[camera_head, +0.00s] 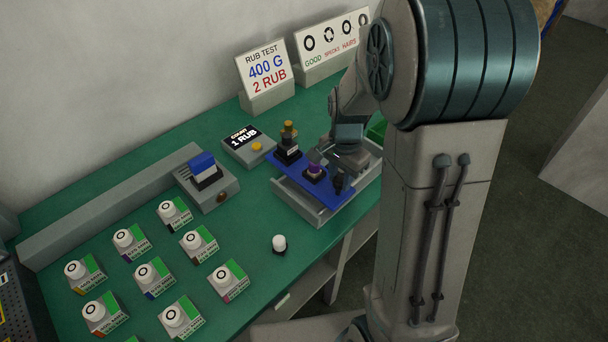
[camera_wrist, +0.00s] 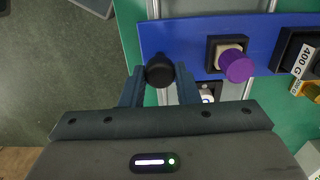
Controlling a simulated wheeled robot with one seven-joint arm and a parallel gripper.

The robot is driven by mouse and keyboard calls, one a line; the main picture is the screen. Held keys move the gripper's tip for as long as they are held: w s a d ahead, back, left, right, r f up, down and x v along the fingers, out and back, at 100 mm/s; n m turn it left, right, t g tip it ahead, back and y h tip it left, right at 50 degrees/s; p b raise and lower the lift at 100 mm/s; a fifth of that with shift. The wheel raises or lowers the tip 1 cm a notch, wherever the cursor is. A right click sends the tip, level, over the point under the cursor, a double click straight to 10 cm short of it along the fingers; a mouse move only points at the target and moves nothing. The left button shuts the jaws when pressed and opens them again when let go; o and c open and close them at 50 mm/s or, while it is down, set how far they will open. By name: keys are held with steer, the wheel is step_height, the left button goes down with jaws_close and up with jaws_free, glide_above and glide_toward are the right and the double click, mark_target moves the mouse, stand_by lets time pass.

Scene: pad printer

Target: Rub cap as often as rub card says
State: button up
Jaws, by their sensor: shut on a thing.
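The rub card (camera_head: 265,75) at the back reads "RUB TEST 400 G 2 RUB". The counter box (camera_head: 247,143) reads "COUNT 1 RUB". A blue plate (camera_head: 291,186) lies over a grey tray-like base (camera_head: 299,207). It carries a black block with a brass top (camera_head: 289,143), labelled 400 G in the wrist view (camera_wrist: 301,60), and a purple-topped piece (camera_head: 314,169). My gripper (camera_wrist: 160,72) is shut on a round black knob (camera_wrist: 160,68) at the plate's edge. A cap (camera_wrist: 207,98) shows partly beside the plate, mostly hidden.
A white cap (camera_head: 279,242) stands alone near the table's front edge. Several caps on white-green cards (camera_head: 180,315) fill the left front. A blue-topped block (camera_head: 202,165) sits on a grey box. A sample card (camera_head: 333,45) stands behind. My arm hides the right side.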

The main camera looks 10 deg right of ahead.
steer(key=shift+s+a, duration=0.3)
steer(key=shift+a, duration=0.15)
steer(key=shift+w+d, duration=1.15)
steer(key=shift+d, duration=0.4)
steer(key=shift+w+d, duration=1.15)
steer(key=shift+d, duration=0.4)
steer(key=shift+w+d, duration=1.15)
steer(key=shift+d, duration=0.4)
steer(key=shift+s+a+r+p, duration=0.1)
steer(key=shift+s+a, duration=1)
steer(key=shift+a, duration=0.45)
steer(key=shift+s+a+f+p, duration=0.1)
steer(key=shift+s+a+p, duration=0.05)
steer(key=shift+s+a, duration=1.2)
steer(key=shift+s+a+r+p, duration=0.1)
steer(key=shift+s+a, duration=0.8)
steer(key=shift+a, duration=0.85)
steer(key=o, duration=1)
step_height(320, 180, up, 6)
steer(key=p, duration=0.5)
steer(key=shift+s, duration=0.1)
